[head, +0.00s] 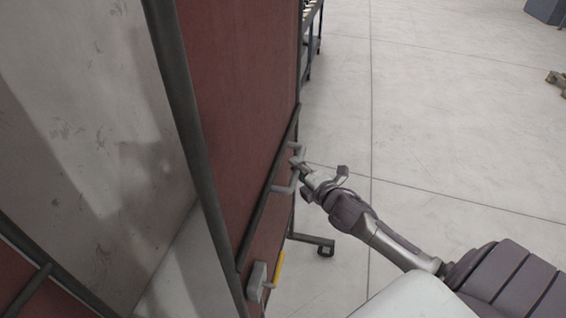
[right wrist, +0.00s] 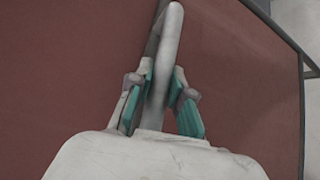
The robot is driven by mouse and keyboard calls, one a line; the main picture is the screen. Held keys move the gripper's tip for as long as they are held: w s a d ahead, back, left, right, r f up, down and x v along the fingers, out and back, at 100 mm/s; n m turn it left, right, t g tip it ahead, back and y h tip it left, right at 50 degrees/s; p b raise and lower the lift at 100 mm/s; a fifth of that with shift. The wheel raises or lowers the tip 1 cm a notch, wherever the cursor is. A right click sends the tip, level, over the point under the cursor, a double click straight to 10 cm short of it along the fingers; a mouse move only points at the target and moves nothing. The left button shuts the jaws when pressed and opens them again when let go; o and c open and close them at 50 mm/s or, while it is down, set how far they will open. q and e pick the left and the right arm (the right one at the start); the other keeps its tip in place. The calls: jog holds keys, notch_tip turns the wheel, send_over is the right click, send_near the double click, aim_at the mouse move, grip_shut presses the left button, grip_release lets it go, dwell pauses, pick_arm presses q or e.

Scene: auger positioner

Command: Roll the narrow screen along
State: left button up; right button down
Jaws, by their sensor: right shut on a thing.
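The narrow screen (head: 238,100) is a dark red panel in a dark metal frame, standing upright left of centre in the head view. A caster (head: 326,248) on its foot rests on the floor. A grey bar handle (head: 283,189) sticks out from its frame. My right gripper (head: 299,164) is shut on this handle. In the right wrist view, the teal-padded fingers (right wrist: 162,100) close from both sides around the handle (right wrist: 165,50), with the red panel behind it. My left gripper is not in view.
A grey block (head: 257,283) and a yellow strip (head: 279,268) sit low by the screen. A dark rack (head: 311,40) stands beyond it. The pale floor (head: 450,130) to the right is mostly clear, with a blue-grey box (head: 546,10) far off.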

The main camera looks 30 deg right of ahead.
jog(key=shift+s+d, duration=0.2)
jog(key=shift+s, duration=0.05)
jog(key=c, duration=1)
grip_release()
jog(key=shift+d, duration=0.1)
jog(key=shift+c, duration=0.2)
jog(key=shift+s, duration=0.1)
jog(key=s+r, duration=0.1)
jog(key=s, duration=1)
jog(key=shift+s+a+r, duration=0.2)
jog(key=shift+s+r, duration=0.15)
jog(key=shift+s, duration=0.05)
